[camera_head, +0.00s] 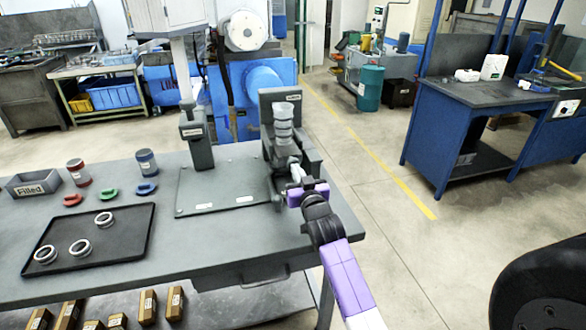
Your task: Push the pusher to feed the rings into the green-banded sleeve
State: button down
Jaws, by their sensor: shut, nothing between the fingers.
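A stand (281,97) with a dark back plate is at the right end of the table. A pale, clear-looking stepped cylinder (284,122) stands upright in it. No green band shows on it, so I cannot tell if it is the green-banded sleeve. My gripper (297,172) is shut and empty, low at the stand's front right side. The pusher cannot be made out apart from the stand and my gripper. I cannot tell whether my fingertips touch anything. Three silver rings (80,247) lie on a black tray (128,244) at the left.
A red-banded sleeve (78,173) and a blue-banded sleeve (147,163) stand behind red, green (108,193) and blue caps. A grey "Filled" bin (33,183) is at far left. A dark post (197,143) and flat plate (225,190) lie left of the stand.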

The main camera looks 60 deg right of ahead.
jog(key=shift+b+x, duration=0.85)
jog(key=shift+x, duration=1.35)
jog(key=shift+a, duration=0.1)
jog(key=p+v, duration=0.2)
jog(key=v, duration=0.4)
jog(key=shift+s, duration=0.25)
jog(key=shift+a, duration=0.25)
jog(key=shift+v, duration=2.4)
